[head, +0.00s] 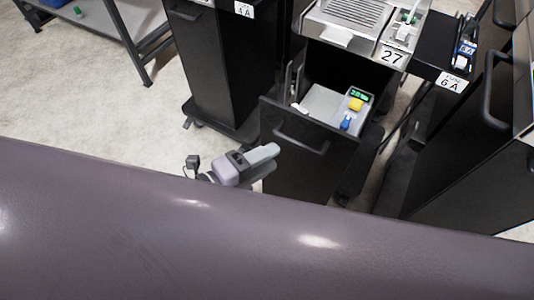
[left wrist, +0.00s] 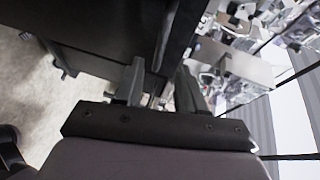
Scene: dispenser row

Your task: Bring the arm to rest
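My left gripper (head: 265,156) shows just beyond the large purple-grey part of my own body that fills the lower head view. It is beside the left front corner of an open black drawer (head: 290,165); whether it touches the drawer I cannot tell. In the left wrist view the two dark fingers of my left gripper (left wrist: 158,88) stand apart with a gap between them. I see nothing clearly held. Dark cabinet surfaces lie beyond the fingers. My right gripper is in neither view.
The open drawer, under the dispenser labelled 27 (head: 392,57), holds a scale with a green display (head: 359,95), a yellow item (head: 355,104) and a blue item (head: 346,122). Black cabinets stand on both sides. A grey shelf (head: 133,25) is at the upper left. Floor (head: 100,110) is clear at left.

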